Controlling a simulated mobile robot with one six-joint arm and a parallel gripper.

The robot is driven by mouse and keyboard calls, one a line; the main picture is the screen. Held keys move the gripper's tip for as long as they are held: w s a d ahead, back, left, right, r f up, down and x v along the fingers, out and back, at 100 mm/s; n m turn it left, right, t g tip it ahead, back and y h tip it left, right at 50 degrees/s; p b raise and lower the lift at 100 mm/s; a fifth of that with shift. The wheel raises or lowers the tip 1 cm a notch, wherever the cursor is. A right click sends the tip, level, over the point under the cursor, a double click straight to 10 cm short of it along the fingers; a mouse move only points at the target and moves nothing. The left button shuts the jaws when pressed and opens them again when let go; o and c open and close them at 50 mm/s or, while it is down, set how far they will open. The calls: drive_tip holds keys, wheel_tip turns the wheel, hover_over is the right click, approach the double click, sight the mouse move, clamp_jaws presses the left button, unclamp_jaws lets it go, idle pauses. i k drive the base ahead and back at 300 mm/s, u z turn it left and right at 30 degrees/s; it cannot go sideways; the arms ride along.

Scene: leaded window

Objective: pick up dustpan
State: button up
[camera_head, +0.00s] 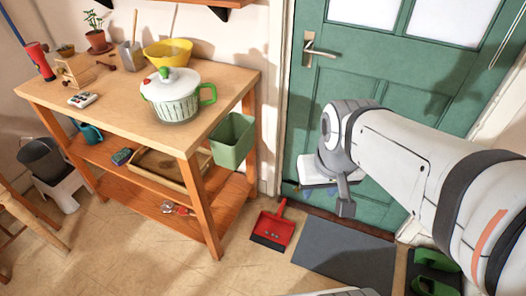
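The red dustpan (272,231) lies on the tiled floor, left of the grey doormat, with its handle pointing up toward the door and its dark front edge toward me. My gripper (345,207) hangs in front of the green door, above and to the right of the dustpan and apart from it. One grey finger shows clearly; the other is not clear, so I cannot tell how far the gripper is open. I see nothing held in it.
A wooden table (110,102) stands at the left with a green-handled pot (176,100); a green bin (233,140) hangs at its side. The grey doormat (345,252) and green shoes (434,272) lie by the green door (375,90). Floor in front of the dustpan is clear.

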sight(282, 228)
drive_tip(key=z, duration=0.1)
drive_tip(key=i, duration=0.5)
drive_tip(key=z, duration=3.65)
drive_tip(key=k, duration=0.55)
drive_tip(key=z, duration=0.15)
drive_tip(key=i, duration=0.5)
drive_tip(key=z, duration=0.05)
